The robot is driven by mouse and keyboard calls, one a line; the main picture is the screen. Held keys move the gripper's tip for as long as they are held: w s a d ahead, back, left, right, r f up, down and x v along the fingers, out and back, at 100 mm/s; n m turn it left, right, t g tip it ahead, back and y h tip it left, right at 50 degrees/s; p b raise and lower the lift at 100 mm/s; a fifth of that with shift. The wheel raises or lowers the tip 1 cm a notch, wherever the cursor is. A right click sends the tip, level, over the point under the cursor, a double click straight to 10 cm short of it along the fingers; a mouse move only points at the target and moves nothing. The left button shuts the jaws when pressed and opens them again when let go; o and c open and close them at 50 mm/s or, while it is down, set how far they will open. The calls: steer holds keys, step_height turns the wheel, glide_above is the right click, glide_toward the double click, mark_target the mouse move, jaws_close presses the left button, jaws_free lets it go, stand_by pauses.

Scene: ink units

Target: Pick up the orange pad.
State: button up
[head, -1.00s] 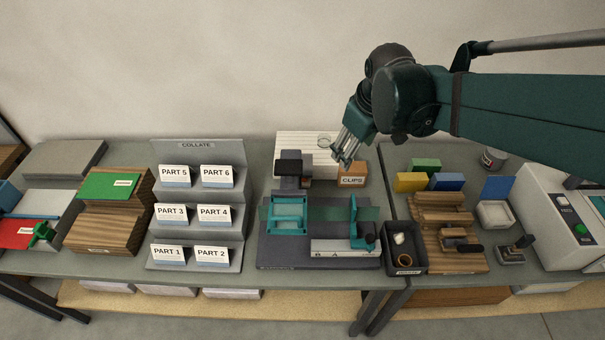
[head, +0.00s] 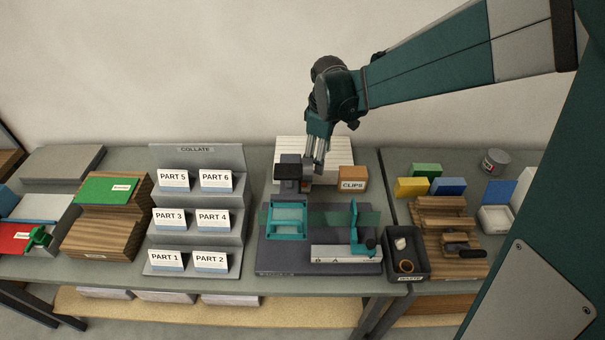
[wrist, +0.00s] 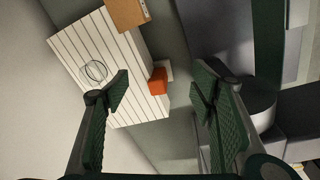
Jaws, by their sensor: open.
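The orange pad (wrist: 158,81) is a small orange block in the wrist view. It lies near the edge of a white slatted board, beside a small pale piece. It appears between the directions of my two fingers, closer to the left one. My gripper (wrist: 160,88) is open and empty in the wrist view, with its dark green ribbed fingers spread wide. In the head view my gripper (head: 315,165) points down over the back of the table, beside a dark stapler-like device (head: 290,172).
The white slatted board (head: 330,145) stands behind, with a CLIPS box (head: 352,179) to the right. In front is a dark base with a teal frame (head: 287,220). A grey COLLATE rack (head: 195,150) stands at left, a black waste bin (head: 422,270) at front right.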

steer(key=w+a+f+n, duration=0.1)
steer(key=f, duration=0.2)
steer(key=w+a+f+n, duration=0.1)
steer(key=a+f, duration=0.1)
steer(key=w+a+f+n+g, duration=0.1)
steer(key=w+a+f, duration=0.1)
steer(key=f, duration=0.1)
steer(key=shift+a+f+b, duration=0.15)
steer(key=shift+f+b, duration=0.15)
steer(key=shift+f, duration=0.05)
steer(key=shift+f, duration=1.3)
steer(key=shift+a+f+b, duration=0.15)
steer(key=shift+f+b, duration=0.35)
steer(key=shift+f, duration=2.1)
steer(key=c, duration=1)
